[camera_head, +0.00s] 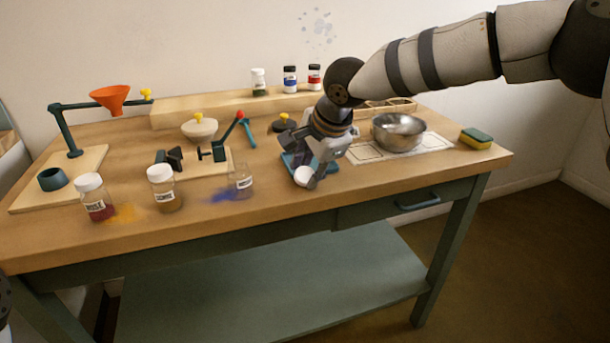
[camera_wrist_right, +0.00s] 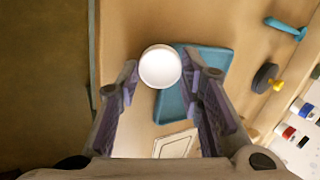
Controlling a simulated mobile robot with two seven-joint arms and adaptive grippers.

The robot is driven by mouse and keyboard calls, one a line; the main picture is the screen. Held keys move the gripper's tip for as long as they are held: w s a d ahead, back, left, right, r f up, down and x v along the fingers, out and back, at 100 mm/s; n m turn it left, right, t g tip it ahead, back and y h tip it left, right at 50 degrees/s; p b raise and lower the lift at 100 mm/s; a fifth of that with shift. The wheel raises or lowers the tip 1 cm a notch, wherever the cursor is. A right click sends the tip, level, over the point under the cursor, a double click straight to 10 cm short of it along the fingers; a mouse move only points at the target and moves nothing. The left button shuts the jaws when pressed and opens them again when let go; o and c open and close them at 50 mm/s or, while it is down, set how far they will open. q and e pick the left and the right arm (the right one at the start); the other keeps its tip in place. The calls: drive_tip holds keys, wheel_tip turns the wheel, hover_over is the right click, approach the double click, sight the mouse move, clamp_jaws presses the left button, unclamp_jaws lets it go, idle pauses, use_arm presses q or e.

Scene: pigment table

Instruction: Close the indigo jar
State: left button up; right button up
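The indigo jar (camera_head: 241,181) is a clear, open jar near the front of the table, with a blue powder patch (camera_head: 217,195) beside it. A round white lid (camera_head: 303,176) is between the fingertips of my right gripper (camera_head: 310,172), to the right of the jar. In the right wrist view the lid (camera_wrist_right: 160,66) has a finger close against each side, and the right gripper (camera_wrist_right: 159,72) looks shut on it. The lid overlaps the edge of a blue tray (camera_wrist_right: 215,62); its height above the tray is hard to judge. My left gripper is out of view.
Two white-lidded jars, one with red (camera_head: 96,199) and one with brownish pigment (camera_head: 164,190), stand left of the indigo jar. A metal bowl (camera_head: 398,133) and a sponge (camera_head: 476,138) are at right.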

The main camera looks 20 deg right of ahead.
drive_tip(key=shift+r, duration=0.15)
drive_tip(key=shift+c, duration=0.4)
drive_tip(key=shift+r, duration=0.35)
drive_tip(key=r, duration=0.3)
drive_tip(key=shift+s, duration=0.25)
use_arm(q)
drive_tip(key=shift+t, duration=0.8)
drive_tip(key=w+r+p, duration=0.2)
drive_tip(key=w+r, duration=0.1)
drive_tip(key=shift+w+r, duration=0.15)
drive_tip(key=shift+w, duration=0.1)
use_arm(e)
drive_tip(key=s+r, duration=0.9)
drive_tip(key=s, duration=0.4)
drive_tip(key=shift+s+d, duration=0.25)
drive_tip(key=shift+d, duration=0.1)
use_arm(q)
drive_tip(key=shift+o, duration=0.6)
